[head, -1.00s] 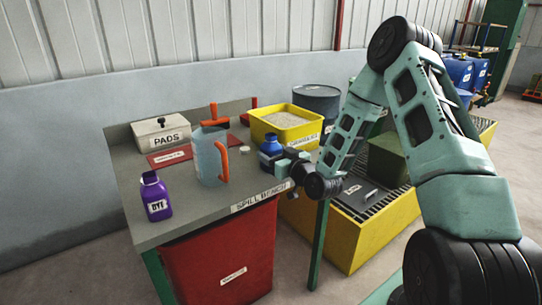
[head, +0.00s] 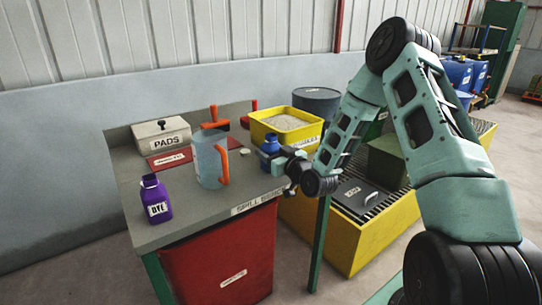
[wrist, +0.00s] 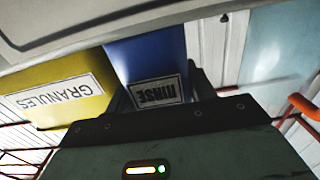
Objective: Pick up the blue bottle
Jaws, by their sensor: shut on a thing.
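The blue bottle (head: 268,146) is upright at the right end of the grey bench, with a dark blue cap. In the wrist view the blue bottle (wrist: 148,55) fills the space in front of the gripper, and its white label reads RINSE upside down. My gripper (head: 277,157) comes from the right and is shut on the bottle's body. In the wrist view dark finger parts show at both sides of the label. The bottle's base is partly hidden by the gripper, so I cannot tell whether it touches the bench.
A clear jug (head: 207,160) with an orange handle stands left of the bottle. The yellow granules bin (head: 285,137) is close behind it. A purple dye bottle (head: 156,199) and a pads box (head: 160,137) stand farther left. A small white disc (head: 245,152) lies between jug and bottle.

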